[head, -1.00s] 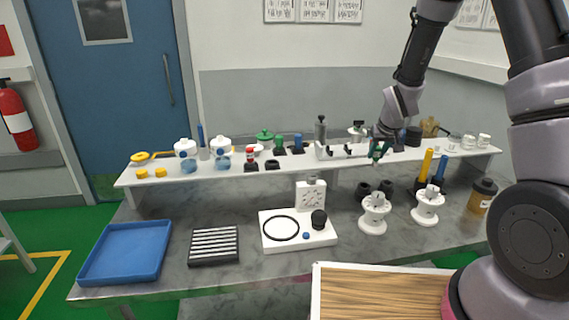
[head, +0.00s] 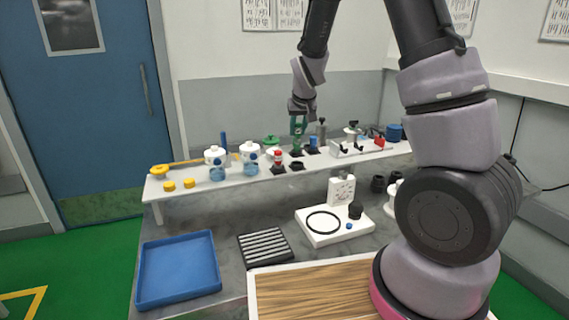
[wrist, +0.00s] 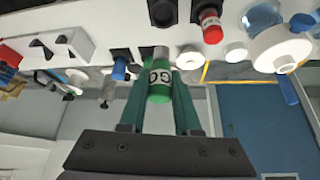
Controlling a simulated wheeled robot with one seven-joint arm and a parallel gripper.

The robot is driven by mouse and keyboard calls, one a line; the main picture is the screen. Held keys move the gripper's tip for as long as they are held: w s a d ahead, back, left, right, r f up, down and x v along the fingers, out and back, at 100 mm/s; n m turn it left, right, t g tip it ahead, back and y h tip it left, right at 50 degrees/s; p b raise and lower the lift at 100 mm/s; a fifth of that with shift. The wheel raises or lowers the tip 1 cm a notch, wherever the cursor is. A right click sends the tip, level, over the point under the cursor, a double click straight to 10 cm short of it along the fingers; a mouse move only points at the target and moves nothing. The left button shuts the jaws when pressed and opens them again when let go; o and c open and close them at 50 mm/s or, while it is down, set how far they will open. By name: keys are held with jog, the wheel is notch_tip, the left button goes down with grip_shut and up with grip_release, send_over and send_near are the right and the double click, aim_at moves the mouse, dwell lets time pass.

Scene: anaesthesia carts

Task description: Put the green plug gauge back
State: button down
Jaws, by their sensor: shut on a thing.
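The green plug gauge (wrist: 159,92), with a white GO label and a grey metal end, is between the green fingers of my gripper (wrist: 160,98) in the wrist view. My gripper (head: 298,122) is shut on it and holds it above the rear shelf in the head view, where the gauge is small and partly hidden by the fingers. A black holder (wrist: 162,12) lies just beyond the gauge's metal end. I cannot tell whether the end touches it. A blue plug gauge (head: 314,143) and a red-topped one (head: 277,158) stand on either side.
The white shelf (head: 215,183) also carries white-and-blue bottles (head: 248,155), a green-capped item (head: 271,142) and a white block with black hooks (head: 347,149). Below are a blue tray (head: 178,268), a black ribbed block (head: 265,246) and a white gauge stand (head: 325,235).

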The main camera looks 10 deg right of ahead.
notch_tip(320, 180, down, 8)
jog(key=shift+f, duration=0.25)
jog(key=c, duration=0.6)
grip_release()
jog(key=shift+f, duration=0.15)
jog(key=shift+r, duration=0.35)
jog(key=s+d+r+m+y, duration=0.1)
jog(key=s+d+r+m, duration=0.15)
jog(key=s+r, duration=0.9)
jog(key=s+d+r+m+y, duration=0.1)
jog(key=s+d+r+y, duration=0.15)
jog(key=s+r, duration=0.85)
jog(key=shift+m+t+h, duration=0.35)
jog(key=shift+t+h, duration=0.15)
jog(key=shift+h, duration=0.25)
jog(key=v, duration=0.3)
jog(key=s+f+v, duration=0.1)
jog(key=v, duration=0.3)
jog(key=s+a+v, duration=0.1)
jog(key=v, duration=0.3)
jog(key=shift+s, duration=0.2)
